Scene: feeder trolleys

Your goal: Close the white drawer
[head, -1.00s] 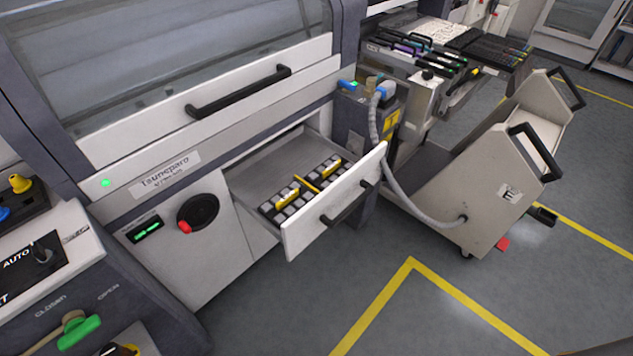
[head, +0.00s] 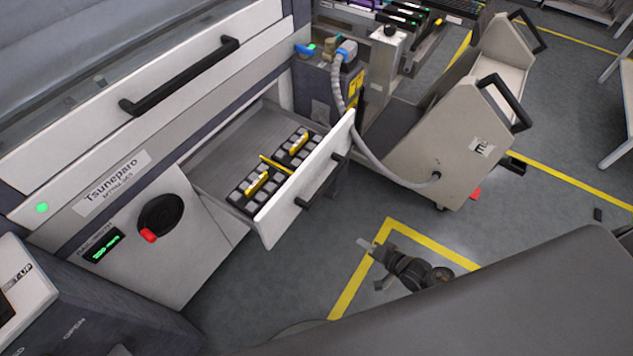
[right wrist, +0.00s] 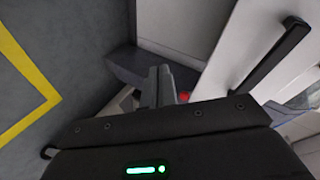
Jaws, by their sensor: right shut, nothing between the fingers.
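The white drawer (head: 305,178) is pulled out of the white machine in the head view. Its front panel carries a black bar handle (head: 322,181). My right gripper (head: 366,245) is shut and empty, in front of the drawer, to the right of its front panel and apart from it. In the right wrist view the shut fingers (right wrist: 158,84) show at the middle. A white panel with a black bar handle (right wrist: 270,66) is at the right there; I cannot tell for sure whether it is the drawer front. My left gripper is not in view.
The drawer holds a dark tray of small grey parts with yellow strips (head: 268,172). A beige trolley (head: 440,140) with a grey hose (head: 385,175) stands to the right. A black knob with a red grip (head: 160,218) is on the machine.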

